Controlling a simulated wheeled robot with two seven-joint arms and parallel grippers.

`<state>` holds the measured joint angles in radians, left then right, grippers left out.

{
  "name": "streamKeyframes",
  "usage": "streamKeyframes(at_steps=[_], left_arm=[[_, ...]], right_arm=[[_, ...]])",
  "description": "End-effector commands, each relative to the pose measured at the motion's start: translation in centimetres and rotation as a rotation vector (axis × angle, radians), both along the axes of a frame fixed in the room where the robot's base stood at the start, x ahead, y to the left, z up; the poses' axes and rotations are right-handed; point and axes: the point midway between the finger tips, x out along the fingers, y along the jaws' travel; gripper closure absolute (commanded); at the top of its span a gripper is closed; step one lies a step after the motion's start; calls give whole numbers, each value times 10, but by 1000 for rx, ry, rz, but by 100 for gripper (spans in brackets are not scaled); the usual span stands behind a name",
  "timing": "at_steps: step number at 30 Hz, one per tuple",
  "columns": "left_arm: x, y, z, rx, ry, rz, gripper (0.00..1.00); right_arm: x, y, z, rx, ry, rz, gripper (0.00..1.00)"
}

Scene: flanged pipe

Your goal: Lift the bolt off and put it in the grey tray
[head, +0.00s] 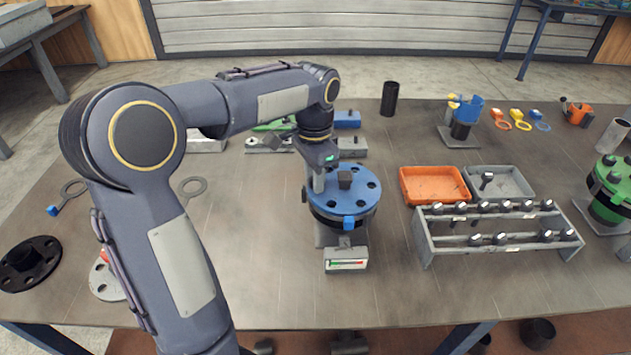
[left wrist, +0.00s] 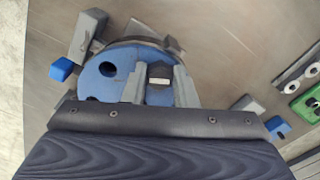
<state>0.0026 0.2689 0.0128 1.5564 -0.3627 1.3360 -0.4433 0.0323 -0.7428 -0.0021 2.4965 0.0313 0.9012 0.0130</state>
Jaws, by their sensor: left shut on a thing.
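The blue flange (head: 345,200), with several round holes, sits on top of a dark pipe on a grey stand. My left gripper (head: 331,182) points down over its upper face. In the left wrist view, the two grey fingers (left wrist: 160,88) are shut on a dark bolt head (left wrist: 160,72) above the blue flange (left wrist: 108,75). Whether the bolt's shank is still in a hole is hidden. The grey tray (head: 524,186) is to the right of the flange, and one bolt (head: 487,178) lies in it. My right gripper is not in view.
An orange tray (head: 408,190) adjoins the grey tray on its left. A grey rack (head: 427,240) holding several bolts stands in front of both. A black cylinder (head: 390,97) stands behind. The table between flange and trays is clear.

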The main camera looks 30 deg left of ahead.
Motion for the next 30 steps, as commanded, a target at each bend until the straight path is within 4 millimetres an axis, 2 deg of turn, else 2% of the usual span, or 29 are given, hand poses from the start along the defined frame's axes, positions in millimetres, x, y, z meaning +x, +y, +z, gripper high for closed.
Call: streamKeyframes(at_steps=[7, 13, 23, 30], left_arm=[[0, 0, 13, 0, -1, 0, 100], [0, -2, 42, 0, -2, -1, 100], [-31, -43, 102, 0, -2, -4, 100], [-59, -83, 117, 0, -2, -6, 100]], right_arm=[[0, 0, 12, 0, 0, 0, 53], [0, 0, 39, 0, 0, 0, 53], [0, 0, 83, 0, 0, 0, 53], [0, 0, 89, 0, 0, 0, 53]])
